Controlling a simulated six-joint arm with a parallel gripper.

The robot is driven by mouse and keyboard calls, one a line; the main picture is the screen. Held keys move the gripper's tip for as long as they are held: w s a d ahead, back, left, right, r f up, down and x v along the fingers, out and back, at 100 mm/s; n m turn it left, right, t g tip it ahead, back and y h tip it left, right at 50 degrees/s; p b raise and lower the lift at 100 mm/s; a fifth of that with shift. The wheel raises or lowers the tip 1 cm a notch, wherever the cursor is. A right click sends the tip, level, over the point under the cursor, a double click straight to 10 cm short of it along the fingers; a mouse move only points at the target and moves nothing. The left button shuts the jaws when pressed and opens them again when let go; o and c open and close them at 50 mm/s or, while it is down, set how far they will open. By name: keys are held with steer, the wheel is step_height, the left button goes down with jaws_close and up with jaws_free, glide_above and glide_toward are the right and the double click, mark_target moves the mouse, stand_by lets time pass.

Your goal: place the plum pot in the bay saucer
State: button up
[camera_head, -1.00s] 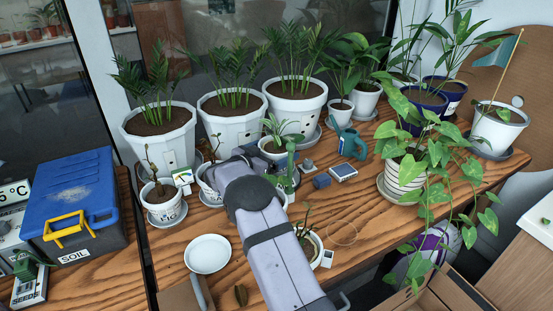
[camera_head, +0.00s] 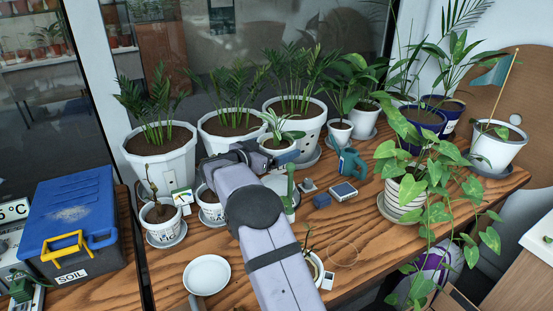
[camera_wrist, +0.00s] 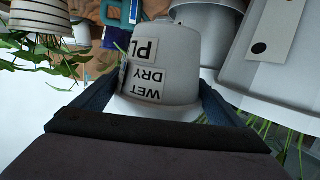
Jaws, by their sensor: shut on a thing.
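My gripper (camera_head: 262,156) is shut on a small white pot (camera_head: 278,145) with a leafy seedling and holds it in the air above the table, in front of the large white palm pots. In the wrist view the same pot (camera_wrist: 165,55) sits between the fingers, upside down in the picture, with "WET", "DRY" and letters beginning "PL" on its labels. An empty round white saucer (camera_head: 207,272) lies at the table's front left. I cannot read which saucer is bay.
Small pots (camera_head: 160,222) stand left of my arm. A green upright object (camera_head: 290,186) and small blue box (camera_head: 321,201) stand right of it. A teal watering can (camera_head: 350,163) and trailing plant (camera_head: 425,180) are farther right. Table between is partly clear.

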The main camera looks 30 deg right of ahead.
steer(key=shift+r, duration=0.75)
